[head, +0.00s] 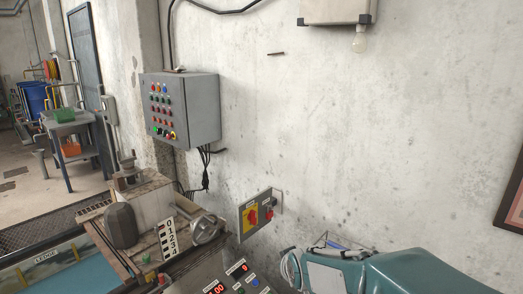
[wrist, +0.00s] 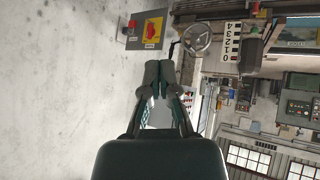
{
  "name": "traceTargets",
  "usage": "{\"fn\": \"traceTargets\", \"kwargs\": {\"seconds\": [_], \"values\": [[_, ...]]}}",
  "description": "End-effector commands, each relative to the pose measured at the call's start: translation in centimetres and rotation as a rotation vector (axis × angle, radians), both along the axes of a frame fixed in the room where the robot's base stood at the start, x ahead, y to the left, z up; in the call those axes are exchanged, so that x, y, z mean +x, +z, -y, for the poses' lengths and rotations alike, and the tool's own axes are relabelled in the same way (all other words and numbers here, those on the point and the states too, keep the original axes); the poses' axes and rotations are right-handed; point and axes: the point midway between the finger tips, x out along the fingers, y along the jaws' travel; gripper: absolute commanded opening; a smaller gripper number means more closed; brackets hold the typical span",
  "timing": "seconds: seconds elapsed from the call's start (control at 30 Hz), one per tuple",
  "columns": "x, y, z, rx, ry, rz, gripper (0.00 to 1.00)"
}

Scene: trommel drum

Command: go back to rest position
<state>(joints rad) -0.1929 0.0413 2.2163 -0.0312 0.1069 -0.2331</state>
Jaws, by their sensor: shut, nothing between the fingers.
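My gripper (wrist: 159,72) shows in the middle of the wrist view, its two dark green fingers together at the tips with nothing between them. It is in free space in front of the pale wall, and no object touches its fingers. I cannot make out the gripper in the head view.
A grey control box (head: 180,108) hangs on the wall. A red-and-yellow switch panel (head: 252,215) is lower, also in the wrist view (wrist: 148,30). A handwheel (head: 207,230) and number plate (head: 167,240) sit on the machine. The upper wall is mostly clear.

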Motion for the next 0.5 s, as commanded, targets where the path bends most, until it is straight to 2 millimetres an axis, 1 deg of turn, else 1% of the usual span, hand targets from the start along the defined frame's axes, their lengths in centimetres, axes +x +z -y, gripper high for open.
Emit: {"fn": "traceTargets", "kwargs": {"seconds": [0.03,0.17,0.2,0.37,0.47,0.5], "values": [[-1.4,1.4,1.1,0.009,-0.028,-0.012,0.00],[-5.3,3.6,3.3,0.031,-0.099,-0.065,0.00],[-6.5,4.2,3.9,0.036,-0.119,-0.080,0.00],[-11.8,6.0,6.1,0.065,-0.205,-0.144,0.00],[-15.2,6.7,7.2,0.083,-0.258,-0.183,0.00],[-16.6,6.9,7.6,0.089,-0.279,-0.198,0.00]]}}
